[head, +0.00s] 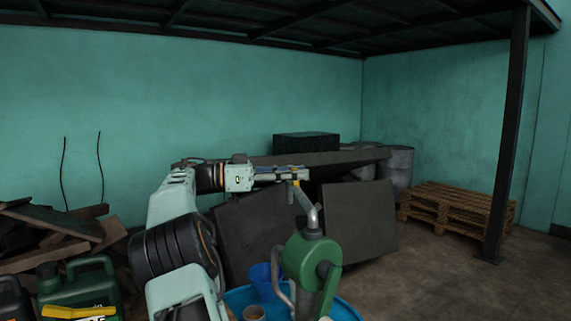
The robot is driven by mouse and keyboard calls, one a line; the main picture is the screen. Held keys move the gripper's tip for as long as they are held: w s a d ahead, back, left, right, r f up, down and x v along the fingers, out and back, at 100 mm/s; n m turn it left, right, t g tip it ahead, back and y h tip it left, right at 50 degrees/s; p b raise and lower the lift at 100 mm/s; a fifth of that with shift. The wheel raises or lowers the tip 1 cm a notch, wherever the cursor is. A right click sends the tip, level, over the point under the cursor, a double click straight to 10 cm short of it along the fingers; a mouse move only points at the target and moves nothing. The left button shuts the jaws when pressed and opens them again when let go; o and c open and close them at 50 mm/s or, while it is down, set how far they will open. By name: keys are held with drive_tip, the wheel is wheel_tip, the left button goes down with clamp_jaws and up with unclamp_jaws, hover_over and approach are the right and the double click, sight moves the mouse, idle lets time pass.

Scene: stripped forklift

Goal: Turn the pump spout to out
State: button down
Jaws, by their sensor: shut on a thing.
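The pump (306,258) has a round green body and stands at the lower middle of the head view. A bent grey metal pipe (310,210), apparently the spout, rises from its top and slants up to the left. My gripper (293,175) is above the pump, at the upper end of this pipe. It is shut on that end, though the fingers are small and the contact is hard to see. A second curved grey piece (279,275) is on the pump's left side; I cannot tell what it is. The pump's lower part is cut off by the frame.
A blue tray (345,308) lies around the pump's foot, with a blue bucket (262,276) and a brown cup (254,313) left of the pump. Dark panels (360,222) lean behind. Green canisters (92,285) stand at left. Pallets (455,208) and open floor are at right.

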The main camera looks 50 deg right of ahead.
drive_tip(key=shift+s+d+m+g+y+p, duration=1.2)
drive_tip(key=shift+s+d+g+y+p, duration=0.1)
drive_tip(key=shift+p, duration=0.95)
drive_tip(key=c, duration=1.6)
unclamp_jaws()
drive_tip(key=shift+s, duration=0.1)
